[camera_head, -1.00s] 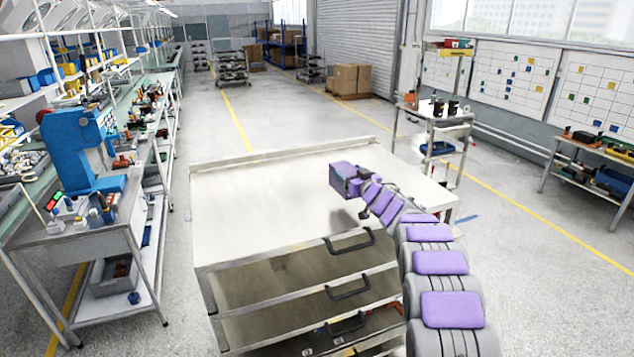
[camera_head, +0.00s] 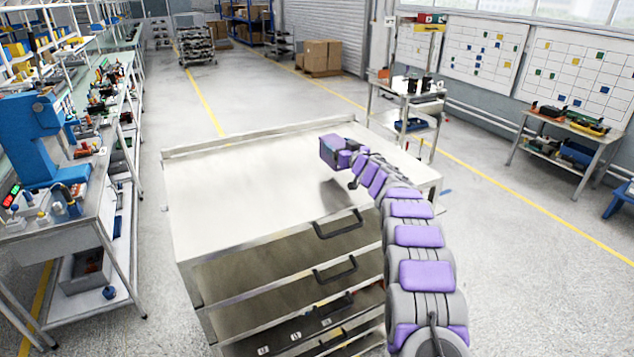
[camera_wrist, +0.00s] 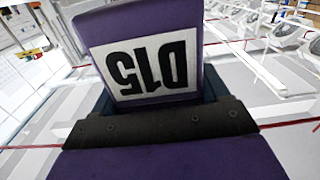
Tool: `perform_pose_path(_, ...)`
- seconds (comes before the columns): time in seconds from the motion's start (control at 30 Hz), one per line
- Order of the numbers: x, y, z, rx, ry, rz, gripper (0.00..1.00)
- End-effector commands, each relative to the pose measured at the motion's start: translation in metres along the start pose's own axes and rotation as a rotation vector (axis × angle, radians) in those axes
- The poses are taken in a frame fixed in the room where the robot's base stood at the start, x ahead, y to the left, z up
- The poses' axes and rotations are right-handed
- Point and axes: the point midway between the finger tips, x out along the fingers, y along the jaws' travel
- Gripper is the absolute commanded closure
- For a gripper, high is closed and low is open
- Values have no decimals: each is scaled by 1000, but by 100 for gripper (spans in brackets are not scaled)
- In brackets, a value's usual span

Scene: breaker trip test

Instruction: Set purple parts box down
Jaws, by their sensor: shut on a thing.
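The purple parts box (camera_head: 329,152) is at the end of my arm, over the right part of the pale top of a drawer cabinet (camera_head: 240,180). In the wrist view the box (camera_wrist: 190,22) fills the upper middle, with a white label reading D15 upside down. My gripper (camera_head: 349,158) is shut on the box; its dark jaw edge (camera_wrist: 160,122) lies against the box below the label. A shadow lies on the cabinet top below the box, and the box appears to be above the surface. The box's underside is hidden.
The cabinet top is otherwise bare, with a raised rim (camera_head: 260,133) at the back and drawers with handles (camera_head: 338,224) in front. A workbench with a blue machine (camera_head: 30,140) stands at left. A cart (camera_head: 408,105) stands behind right. The floor aisle is clear.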

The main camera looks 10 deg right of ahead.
Motion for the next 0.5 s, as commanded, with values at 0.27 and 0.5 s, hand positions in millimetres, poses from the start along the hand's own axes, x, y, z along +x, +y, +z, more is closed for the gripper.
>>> perform_pose_path(0.27, -21, -16, 6, 12, 5, 0, 68)
perform_pose_path(0.5, -34, -52, 8, 7, 4, 0, 68)
